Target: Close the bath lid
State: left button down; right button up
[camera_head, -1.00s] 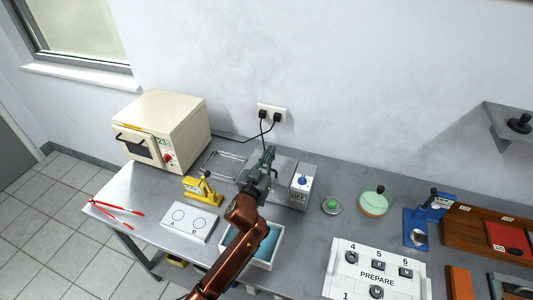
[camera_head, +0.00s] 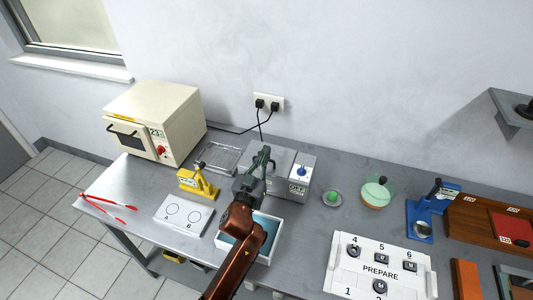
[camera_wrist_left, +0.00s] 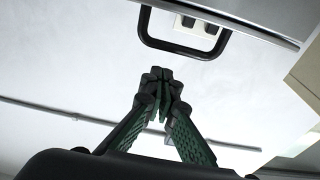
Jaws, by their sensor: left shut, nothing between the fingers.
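The bath is a grey metal box with a white control panel (camera_head: 299,176) on its right side, marked OFF and carrying a blue knob. Its grey lid (camera_head: 284,157) shows behind my left gripper; the head view does not make its angle clear. In the left wrist view a black loop handle (camera_wrist_left: 186,47) hangs from a grey edge at the top, beyond the fingertips and apart from them. My left gripper (camera_head: 265,153) is over the bath, shut and empty; its closed fingertips (camera_wrist_left: 159,78) point toward the handle. My arm and gripper hide the bath's front left. My right gripper is not in view.
A blue-lined white tray (camera_head: 272,224) stands in front of the bath, partly under my arm. A yellow tool (camera_head: 197,183), a wire rack (camera_head: 219,156) and a white A/B plate (camera_head: 184,214) are at left. A green knob (camera_head: 331,197) is at right. A wall socket (camera_head: 268,102) is behind.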

pick_arm(q)
jog(key=shift+r, duration=0.1)
notch_tip(320, 180, up, 5)
jog(key=p, duration=0.5)
jog(key=s+a+f+b, duration=0.1)
jog(key=s+a+f, duration=0.2)
jog(key=s+f, duration=0.3)
jog(key=v, duration=0.2)
jog(key=shift+s+d, duration=0.15)
jog(key=shift+s, duration=0.3)
